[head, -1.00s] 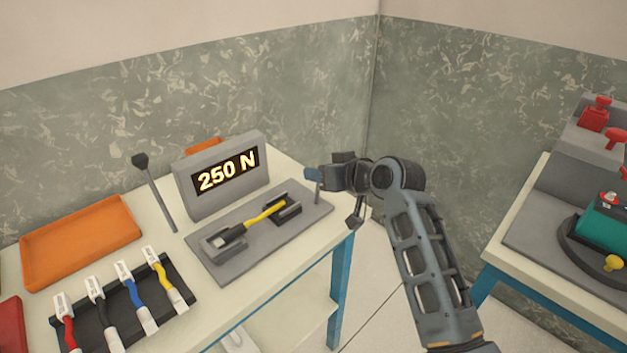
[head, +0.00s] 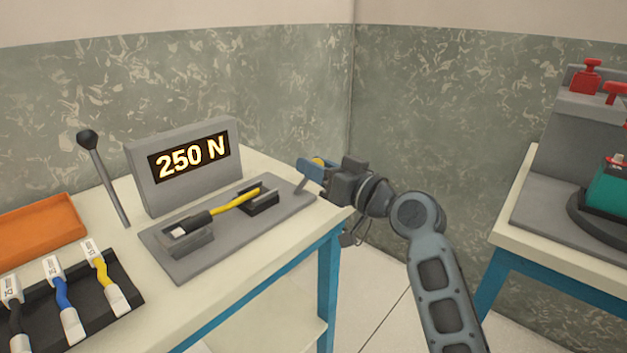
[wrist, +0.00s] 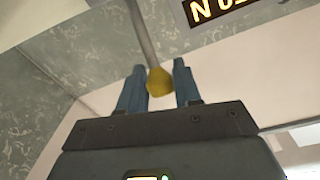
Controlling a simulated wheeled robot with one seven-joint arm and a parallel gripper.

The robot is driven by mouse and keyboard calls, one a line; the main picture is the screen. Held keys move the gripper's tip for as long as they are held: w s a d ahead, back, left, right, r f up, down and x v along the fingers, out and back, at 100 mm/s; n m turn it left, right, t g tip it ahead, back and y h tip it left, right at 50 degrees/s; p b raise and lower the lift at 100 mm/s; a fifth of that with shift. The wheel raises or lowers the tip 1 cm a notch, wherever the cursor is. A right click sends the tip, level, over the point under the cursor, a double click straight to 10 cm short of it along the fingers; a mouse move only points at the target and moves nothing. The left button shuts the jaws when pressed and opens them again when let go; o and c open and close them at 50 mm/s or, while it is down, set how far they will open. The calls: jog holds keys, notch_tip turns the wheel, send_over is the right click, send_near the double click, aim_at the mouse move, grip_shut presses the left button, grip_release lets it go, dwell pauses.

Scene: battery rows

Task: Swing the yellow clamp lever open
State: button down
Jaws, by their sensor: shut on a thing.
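The yellow clamp lever shows its yellow knob (wrist: 159,82) between my gripper's blue fingers (wrist: 158,76) in the wrist view, with its grey rod running up and away. In the head view my gripper (head: 312,167) is shut on that knob, at the right end of the grey test fixture (head: 185,262). A yellow cable (head: 236,201) lies across the fixture's two dark blocks.
A display (head: 188,160) reading 250 N stands behind the fixture. A black-knobbed lever (head: 100,175) leans at its left. An orange tray (head: 40,228) and a black rack (head: 122,290) of cables lie further left. A second table with red clamps (head: 587,76) stands right.

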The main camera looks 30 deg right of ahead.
jog(key=shift+s+d+b, duration=0.1)
jog(key=shift+b, duration=0.25)
jog(key=shift+f, duration=0.1)
jog(key=c, duration=0.8)
grip_release()
jog(key=v, duration=0.7)
jog(key=shift+s+d+f, duration=0.1)
jog(key=shift+s+d, duration=0.05)
jog(key=shift+s, duration=0.2)
